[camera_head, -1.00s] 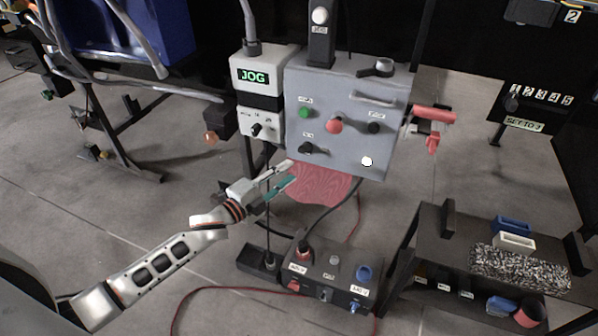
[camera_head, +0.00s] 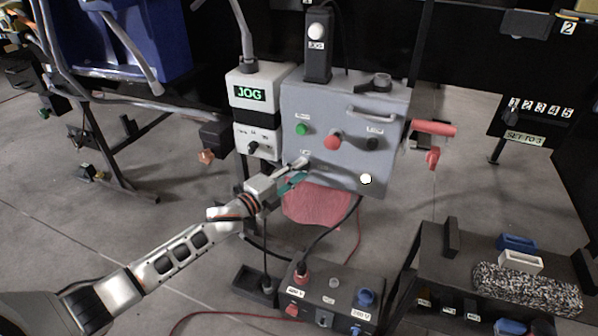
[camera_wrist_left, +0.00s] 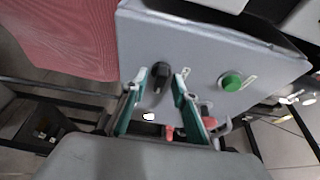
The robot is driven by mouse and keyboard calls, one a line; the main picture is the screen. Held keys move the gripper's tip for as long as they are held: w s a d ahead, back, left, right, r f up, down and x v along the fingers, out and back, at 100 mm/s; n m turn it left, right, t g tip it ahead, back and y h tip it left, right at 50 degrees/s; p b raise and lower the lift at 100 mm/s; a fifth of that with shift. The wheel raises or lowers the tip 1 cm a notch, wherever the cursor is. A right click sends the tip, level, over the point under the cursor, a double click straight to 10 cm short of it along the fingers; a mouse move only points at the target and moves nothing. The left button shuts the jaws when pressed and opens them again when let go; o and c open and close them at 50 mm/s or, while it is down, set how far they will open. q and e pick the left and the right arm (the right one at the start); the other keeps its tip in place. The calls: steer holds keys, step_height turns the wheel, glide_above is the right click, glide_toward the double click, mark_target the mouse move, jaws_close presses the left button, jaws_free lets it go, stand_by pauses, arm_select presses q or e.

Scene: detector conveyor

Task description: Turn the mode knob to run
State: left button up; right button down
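The grey panel box (camera_head: 345,115) carries a green button (camera_head: 302,129), a red button (camera_head: 333,142), black knobs and a white round spot. My left gripper (camera_head: 299,172) is at the panel's lower left and covers the black knob there in the head view. In the left wrist view this black knob (camera_wrist_left: 160,74) shows between the two teal fingertips of the open gripper (camera_wrist_left: 160,84). I cannot tell whether the fingers touch it. The display box (camera_head: 253,95) reads JOG, with another black knob (camera_head: 253,146) below. Most small labels are unreadable. My right gripper is out of view.
A red cloth (camera_head: 316,204) hangs below the panel. A red handle (camera_head: 434,129) sticks out at its right. A dark control box (camera_head: 330,292) with cables stands below, and a dark bench (camera_head: 432,250) with blocks is at the right.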

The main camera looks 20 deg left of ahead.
arm_select(q)
steer(key=shift+w, duration=0.1)
jaws_close()
